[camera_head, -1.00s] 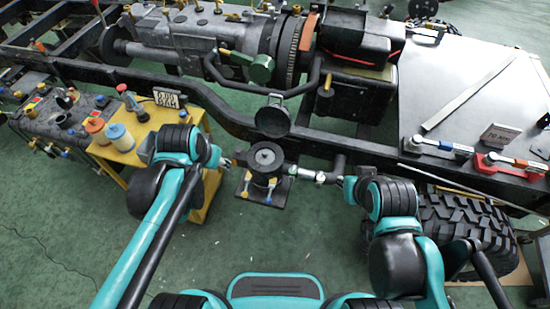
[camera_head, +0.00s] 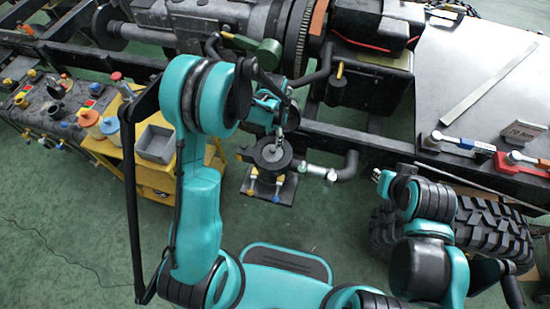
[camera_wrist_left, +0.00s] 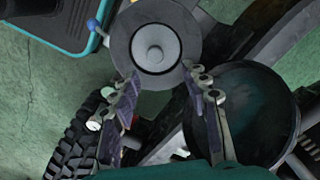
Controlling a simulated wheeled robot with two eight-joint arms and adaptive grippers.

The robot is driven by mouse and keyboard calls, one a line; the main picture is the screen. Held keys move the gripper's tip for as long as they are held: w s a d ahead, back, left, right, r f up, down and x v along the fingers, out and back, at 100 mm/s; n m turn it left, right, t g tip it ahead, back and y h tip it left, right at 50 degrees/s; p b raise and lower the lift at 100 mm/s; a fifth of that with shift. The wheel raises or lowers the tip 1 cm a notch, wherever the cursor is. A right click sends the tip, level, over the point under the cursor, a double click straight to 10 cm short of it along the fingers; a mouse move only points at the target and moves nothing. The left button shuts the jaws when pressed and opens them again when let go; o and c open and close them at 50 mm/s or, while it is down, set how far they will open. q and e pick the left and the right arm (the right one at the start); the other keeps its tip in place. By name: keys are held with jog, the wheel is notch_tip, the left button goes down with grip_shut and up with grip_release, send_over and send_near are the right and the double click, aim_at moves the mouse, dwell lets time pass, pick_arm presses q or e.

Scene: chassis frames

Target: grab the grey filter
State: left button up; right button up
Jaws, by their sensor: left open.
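The grey filter (camera_head: 271,153) is a dark round canister with a ring-shaped top. It sits upright among pipes and small valves beside the chassis rail. In the left wrist view the filter (camera_wrist_left: 128,38) shows from above, with a pale round centre. My left gripper (camera_head: 279,132) reaches over from the rail side, at the filter's far edge. In the left wrist view the left gripper (camera_wrist_left: 161,78) is open and empty, its fingertips at the filter's near edge. Contact cannot be told. My right gripper (camera_head: 383,179) is well right of the filter; its jaws are too small to read.
A dark round bowl (camera_wrist_left: 262,112) is right beside the left gripper's finger. A yellow cart (camera_head: 160,178) with a grey bin (camera_head: 155,145) stands left. The chassis rail (camera_head: 395,150) runs behind the filter, and a large tyre (camera_head: 490,235) lies right. Green floor is open in front.

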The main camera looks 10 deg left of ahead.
aim_at(273, 148)
pick_arm(q)
jog(key=f+b, duration=0.1)
jog(key=f, duration=0.2)
jog(key=s+f+b, duration=0.1)
jog(key=f, duration=0.1)
jog(key=shift+a+f+b, duration=0.1)
jog(key=shift+f+b, duration=0.15)
jog(key=shift+b, duration=0.05)
jog(key=shift+f, duration=0.3)
jog(key=c, duration=0.3)
grip_shut()
